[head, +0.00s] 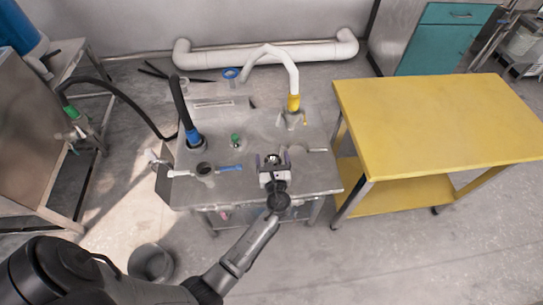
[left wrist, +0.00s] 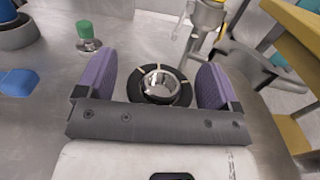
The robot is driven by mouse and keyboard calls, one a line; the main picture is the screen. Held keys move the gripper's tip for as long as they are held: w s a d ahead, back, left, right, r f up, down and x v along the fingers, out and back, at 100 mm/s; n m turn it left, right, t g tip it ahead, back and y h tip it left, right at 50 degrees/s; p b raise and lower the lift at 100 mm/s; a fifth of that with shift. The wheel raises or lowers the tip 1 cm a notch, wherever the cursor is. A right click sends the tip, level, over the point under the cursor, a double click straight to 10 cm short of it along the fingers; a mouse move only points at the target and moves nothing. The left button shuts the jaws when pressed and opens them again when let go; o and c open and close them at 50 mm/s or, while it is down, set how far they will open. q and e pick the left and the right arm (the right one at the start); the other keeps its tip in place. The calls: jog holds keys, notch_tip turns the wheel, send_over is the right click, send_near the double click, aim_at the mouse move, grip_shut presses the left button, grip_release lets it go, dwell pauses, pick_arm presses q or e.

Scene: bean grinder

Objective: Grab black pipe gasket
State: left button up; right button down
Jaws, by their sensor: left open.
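The black pipe gasket (left wrist: 134,87) is a dark ring with light marks, lying around a shiny metal pipe opening (left wrist: 160,80) on the grey metal table (head: 240,183). My left gripper (head: 271,158) is open above the table's right front part. In the left wrist view its purple-padded fingers (left wrist: 158,82) stand to the left and right of the gasket, with gaps on both sides. Whether the fingertips are level with the ring is hard to tell. In the head view the gasket is small and partly hidden by the gripper. My right gripper is not in view.
A green-capped fitting (head: 235,139), a blue-handled valve (head: 229,168), a blue-collared black hose (head: 192,135) and a white pipe with a yellow collar (head: 293,102) stand on the table. A yellow cart (head: 440,120) is to the right. A bucket (head: 151,262) stands on the floor.

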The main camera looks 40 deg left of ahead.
pick_arm(q)
jog(key=shift+w+a, duration=0.25)
jog(key=shift+a, duration=0.05)
jog(key=shift+s+d+f, duration=0.1)
jog(key=shift+s+d, duration=0.1)
jog(key=shift+d, duration=0.1)
jog(key=shift+s+d, duration=0.15)
jog(key=shift+c, duration=0.9)
jog(key=c, duration=0.8)
